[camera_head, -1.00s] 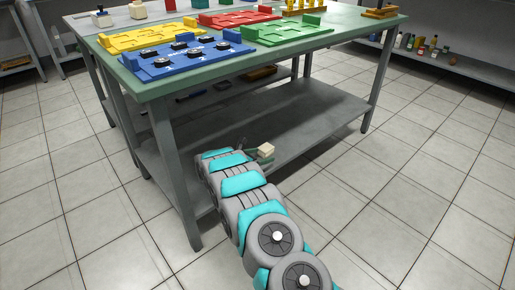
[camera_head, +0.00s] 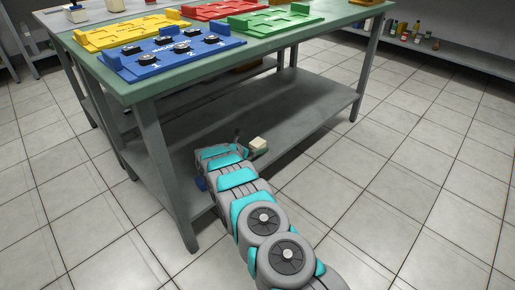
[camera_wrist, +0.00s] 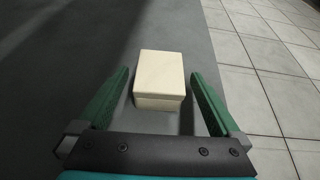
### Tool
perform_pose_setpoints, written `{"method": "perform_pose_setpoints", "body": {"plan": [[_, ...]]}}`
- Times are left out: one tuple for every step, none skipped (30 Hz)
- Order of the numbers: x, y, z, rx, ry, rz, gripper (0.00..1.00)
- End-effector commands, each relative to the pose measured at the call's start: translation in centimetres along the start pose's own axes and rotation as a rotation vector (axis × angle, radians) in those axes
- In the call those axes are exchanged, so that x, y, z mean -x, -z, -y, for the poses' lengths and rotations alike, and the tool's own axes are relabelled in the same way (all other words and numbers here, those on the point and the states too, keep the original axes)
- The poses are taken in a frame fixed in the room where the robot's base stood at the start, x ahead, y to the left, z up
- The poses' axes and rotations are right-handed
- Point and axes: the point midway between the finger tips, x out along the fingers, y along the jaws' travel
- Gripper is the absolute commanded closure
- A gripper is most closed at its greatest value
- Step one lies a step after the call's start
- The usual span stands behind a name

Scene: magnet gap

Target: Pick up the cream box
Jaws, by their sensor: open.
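The cream box (camera_wrist: 160,78) sits on the grey lower shelf (camera_wrist: 60,60) of the workbench, close to the shelf edge. In the head view the box (camera_head: 258,143) shows small, just past the end of my arm. My gripper (camera_wrist: 158,85) is open in the wrist view, with one green finger on each side of the box. There is a gap between each finger and the box, and the box's near lower part is close to the gripper's palm. In the head view my gripper is mostly hidden behind my own arm.
The workbench's green top (camera_head: 150,84) stands above the shelf and carries blue (camera_head: 165,62), yellow (camera_head: 125,32), red (camera_head: 212,10) and green (camera_head: 262,24) boards. A grey table leg (camera_head: 168,175) stands left of my arm. Tiled floor (camera_head: 420,190) is clear to the right.

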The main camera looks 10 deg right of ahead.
Motion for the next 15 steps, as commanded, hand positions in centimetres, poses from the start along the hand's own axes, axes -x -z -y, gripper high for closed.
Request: {"method": "perform_pose_setpoints", "body": {"plan": [[-0.43,-0.02,-0.03,-0.002,-0.001,0.0,0.0],[-0.56,-0.06,-0.07,-0.002,-0.002,0.0,0.0],[-0.64,-0.1,-0.11,-0.002,-0.002,0.001,0.0],[-0.65,-0.12,-0.13,-0.002,-0.003,0.001,0.0],[-0.64,-0.14,-0.14,-0.002,-0.003,0.001,0.0],[-0.62,-0.15,-0.14,-0.002,-0.003,0.001,0.0],[-0.62,-0.14,-0.14,-0.002,-0.003,0.001,0.0],[-0.62,-0.14,-0.12,-0.002,-0.003,0.001,0.0],[-0.62,-0.14,-0.13,-0.002,-0.003,0.001,0.02],[-0.62,-0.14,-0.12,-0.001,-0.002,0.001,0.06],[-0.62,-0.13,-0.11,-0.001,-0.002,0.001,0.09],[-0.62,-0.13,-0.11,-0.001,-0.002,0.001,0.14],[-0.62,-0.13,-0.11,-0.002,-0.002,0.001,0.17],[-0.62,-0.13,-0.11,-0.002,-0.002,0.001,0.2],[-0.62,-0.13,-0.11,-0.002,-0.002,0.001,0.25]]}}
